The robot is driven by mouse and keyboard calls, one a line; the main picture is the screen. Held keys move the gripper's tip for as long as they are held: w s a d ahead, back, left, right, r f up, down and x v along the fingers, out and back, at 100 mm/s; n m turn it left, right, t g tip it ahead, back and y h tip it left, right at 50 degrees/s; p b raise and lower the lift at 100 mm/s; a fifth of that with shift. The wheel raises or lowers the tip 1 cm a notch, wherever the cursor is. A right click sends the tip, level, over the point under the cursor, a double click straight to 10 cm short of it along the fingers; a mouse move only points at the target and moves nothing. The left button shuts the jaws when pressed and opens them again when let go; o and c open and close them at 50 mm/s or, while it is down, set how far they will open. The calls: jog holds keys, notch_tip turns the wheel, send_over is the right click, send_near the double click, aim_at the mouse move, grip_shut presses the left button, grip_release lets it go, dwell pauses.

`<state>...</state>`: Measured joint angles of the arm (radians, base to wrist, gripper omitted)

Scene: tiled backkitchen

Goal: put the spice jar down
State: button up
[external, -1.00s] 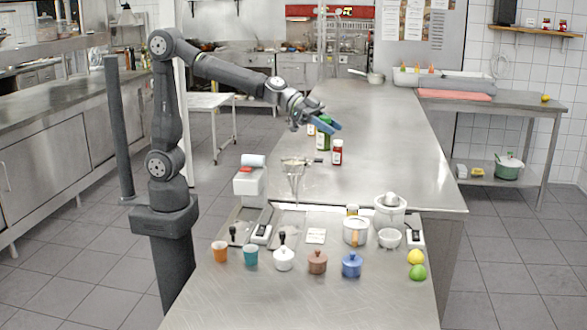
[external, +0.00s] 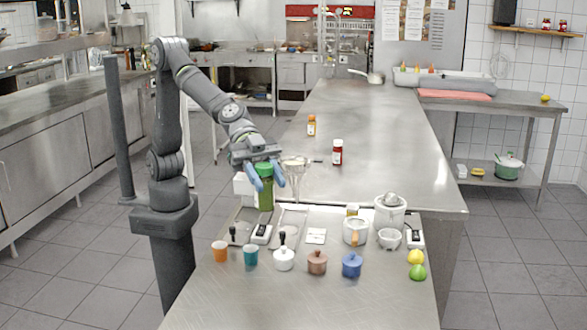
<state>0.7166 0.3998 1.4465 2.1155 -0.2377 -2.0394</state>
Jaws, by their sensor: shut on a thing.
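My gripper (external: 266,178) is shut on a green spice jar (external: 265,197) with a green lid. The blue fingers stand on either side of it, and it hangs upright at the left part of the near counter. The jar is in front of a white appliance and just behind a small scale (external: 261,234). I cannot tell the gap below its base. Two other jars stand upright on the long steel counter: an orange one (external: 311,127) and a red one (external: 337,155).
A row of cups and lidded pots, including a white pot (external: 283,260) and a blue pot (external: 352,266), stands in front. A glass funnel stand (external: 295,172) is close right of my gripper. The steel counter (external: 400,180) is clear at right.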

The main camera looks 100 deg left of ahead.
jog(key=shift+d+f, duration=0.5)
jog(key=shift+f, duration=4.95)
jog(key=shift+w+a+f, duration=0.75)
jog(key=shift+w+f, duration=0.95)
jog(key=shift+f, duration=0.15)
jog(key=shift+w+a+f, duration=0.75)
jog(key=shift+w+f, duration=0.9)
jog(key=shift+f, duration=0.25)
jog(key=shift+w+a+f, duration=0.75)
jog(key=shift+w+f, duration=0.95)
jog(key=shift+f, duration=0.15)
jog(key=o, duration=1)
jog(key=shift+f, duration=0.15)
jog(key=shift+o, duration=0.2)
